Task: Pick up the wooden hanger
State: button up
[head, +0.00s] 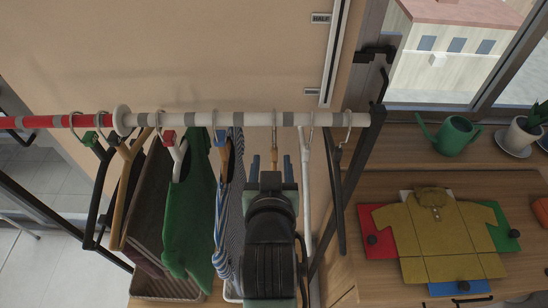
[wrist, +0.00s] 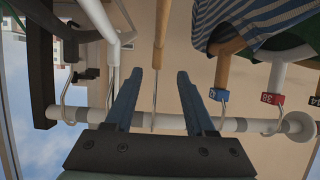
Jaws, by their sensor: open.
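A bare wooden hanger (wrist: 161,28) hangs by its metal hook from the rail, pale wood with no garment visible on it. In the wrist view its neck and hook run between the two blue fingers of my gripper (wrist: 158,75). The fingers are apart, with a gap on both sides of the hook. In the head view my gripper (head: 274,160) is just below the rail, with the hanger's hook (head: 274,132) above it; my arm hides most of the hanger. Another wooden hanger (head: 122,195) hangs farther left, and one carries a striped garment (head: 230,205).
The rail (head: 250,119) crosses above. A green garment (head: 195,215) and dark hangers (head: 95,200) hang left. White (head: 307,190) and black (head: 337,195) hangers hang close right, near the rack's dark post. A table with a folded yellow shirt (head: 440,235) and green watering can (head: 452,136) stands right.

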aim_at(274, 146)
jog(key=shift+d+p+x, duration=0.15)
jog(key=shift+p+x, duration=0.6)
jog(key=shift+x, duration=1.4)
jog(key=shift+d+p+x, duration=0.1)
jog(key=shift+p+x, duration=0.6)
jog(key=shift+x, duration=1.45)
jog(key=shift+f, duration=0.15)
grip_shut()
